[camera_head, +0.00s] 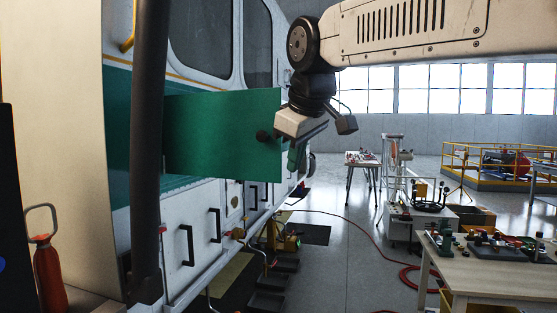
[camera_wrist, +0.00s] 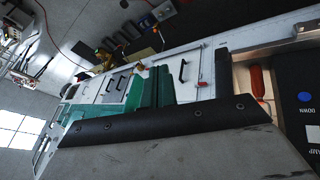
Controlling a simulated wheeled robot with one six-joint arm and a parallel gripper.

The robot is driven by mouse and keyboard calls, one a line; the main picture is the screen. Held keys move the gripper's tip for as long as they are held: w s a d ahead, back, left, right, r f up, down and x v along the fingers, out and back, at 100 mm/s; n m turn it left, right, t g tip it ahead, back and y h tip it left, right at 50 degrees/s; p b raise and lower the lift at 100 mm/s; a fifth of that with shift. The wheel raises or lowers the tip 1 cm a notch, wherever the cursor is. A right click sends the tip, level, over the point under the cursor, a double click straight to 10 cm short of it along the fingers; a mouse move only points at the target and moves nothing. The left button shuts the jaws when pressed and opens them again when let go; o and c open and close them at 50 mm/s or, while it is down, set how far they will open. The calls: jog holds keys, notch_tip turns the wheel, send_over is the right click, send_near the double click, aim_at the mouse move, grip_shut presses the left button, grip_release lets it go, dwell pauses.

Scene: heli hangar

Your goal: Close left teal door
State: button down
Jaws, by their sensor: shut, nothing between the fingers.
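The left teal door (camera_head: 215,132) stands open, swung out from the white and teal vehicle side. A black knob (camera_head: 262,136) sits near its free edge. My gripper (camera_head: 300,128) is just right of that free edge, pointing down, shut and empty. Its fingertips are partly hidden, and I cannot tell whether it touches the door.
A dark vertical post (camera_head: 150,150) stands before the vehicle at left, near a red extinguisher (camera_head: 50,270). A workbench (camera_head: 490,265) with parts stands at right. Black drawer handles (camera_head: 187,245) line the vehicle below the door. A red hose lies on the open floor.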

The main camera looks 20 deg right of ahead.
aim_at(275, 160)
jog(key=w+a+r+n+t, duration=0.1)
jog(key=w+a+r+n, duration=0.1)
jog(key=w+r, duration=0.35)
jog(key=w+d+f, duration=0.1)
jog(key=w+f, duration=0.4)
jog(key=w+d+f, duration=0.1)
jog(key=w+f, duration=0.1)
jog(key=w, duration=0.1)
jog(key=shift+d+f, duration=0.25)
jog(key=shift+d, duration=0.05)
jog(key=shift+w+d, duration=0.3)
jog(key=shift+w, duration=0.05)
